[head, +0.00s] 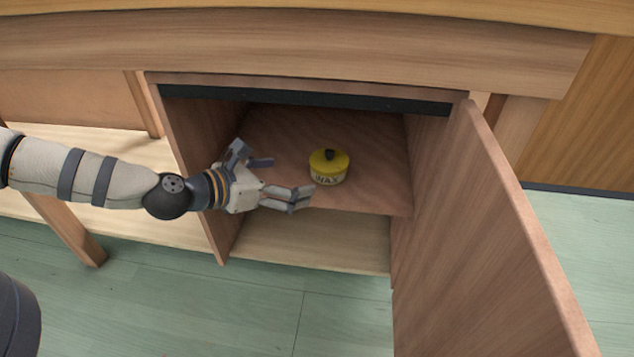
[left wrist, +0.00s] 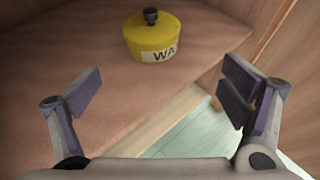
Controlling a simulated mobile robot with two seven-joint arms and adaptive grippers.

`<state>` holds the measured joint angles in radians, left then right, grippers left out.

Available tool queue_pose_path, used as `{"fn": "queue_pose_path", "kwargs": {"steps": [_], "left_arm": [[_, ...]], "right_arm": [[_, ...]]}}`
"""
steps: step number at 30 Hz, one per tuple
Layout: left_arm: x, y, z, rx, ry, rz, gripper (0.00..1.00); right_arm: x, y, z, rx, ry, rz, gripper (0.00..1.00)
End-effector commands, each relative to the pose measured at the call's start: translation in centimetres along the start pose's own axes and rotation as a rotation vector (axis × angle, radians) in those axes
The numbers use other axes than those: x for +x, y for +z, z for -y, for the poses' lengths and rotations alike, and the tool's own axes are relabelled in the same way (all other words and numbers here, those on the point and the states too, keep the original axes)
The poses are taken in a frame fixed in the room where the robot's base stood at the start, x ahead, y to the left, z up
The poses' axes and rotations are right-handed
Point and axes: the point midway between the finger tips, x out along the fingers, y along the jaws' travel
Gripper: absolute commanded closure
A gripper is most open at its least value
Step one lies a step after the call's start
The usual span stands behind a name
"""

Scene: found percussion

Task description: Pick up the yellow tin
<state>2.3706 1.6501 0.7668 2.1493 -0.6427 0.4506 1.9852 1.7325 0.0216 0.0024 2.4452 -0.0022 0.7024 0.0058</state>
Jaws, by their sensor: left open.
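The yellow tin (head: 328,166) stands upright on the upper shelf inside the open cabinet. It has a dark knob on its lid and a pale label reading "WAX". My left gripper (head: 283,178) is at the cabinet's front opening, just left of the tin, open and empty. In the left wrist view the tin (left wrist: 152,38) is ahead of the two spread fingers (left wrist: 160,97) and apart from them. My right gripper is not in view.
The cabinet shelf (head: 270,134) is otherwise bare. The cabinet's left wall (head: 199,150) is close to my left wrist. The open door (head: 490,240) stands on the right. A lower shelf (head: 305,245) lies below, empty where visible.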

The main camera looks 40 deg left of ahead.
Motion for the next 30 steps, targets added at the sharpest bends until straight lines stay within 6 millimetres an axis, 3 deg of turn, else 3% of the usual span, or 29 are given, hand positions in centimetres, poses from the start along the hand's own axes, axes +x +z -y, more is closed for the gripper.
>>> {"fn": "queue_pose_path", "kwargs": {"steps": [2, 7, 19, 28, 30], "left_arm": [[0.5, 0.7, -1.0, -0.029, 0.021, 0.024, 0.08], [4.4, 0.5, -1.0, -0.030, 0.020, 0.022, 0.08], [11.0, 0.3, -1.1, -0.031, 0.019, 0.020, 0.08], [11.8, 0.7, -1.1, -0.033, 0.019, 0.023, 0.08], [11.8, 0.7, -1.2, -0.033, 0.019, 0.023, 0.24]], "right_arm": [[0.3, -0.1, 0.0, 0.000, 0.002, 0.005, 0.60], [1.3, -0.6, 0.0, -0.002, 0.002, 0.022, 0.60], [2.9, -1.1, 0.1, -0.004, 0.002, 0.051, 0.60], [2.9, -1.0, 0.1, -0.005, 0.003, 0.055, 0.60], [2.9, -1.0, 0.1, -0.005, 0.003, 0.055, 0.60]]}}
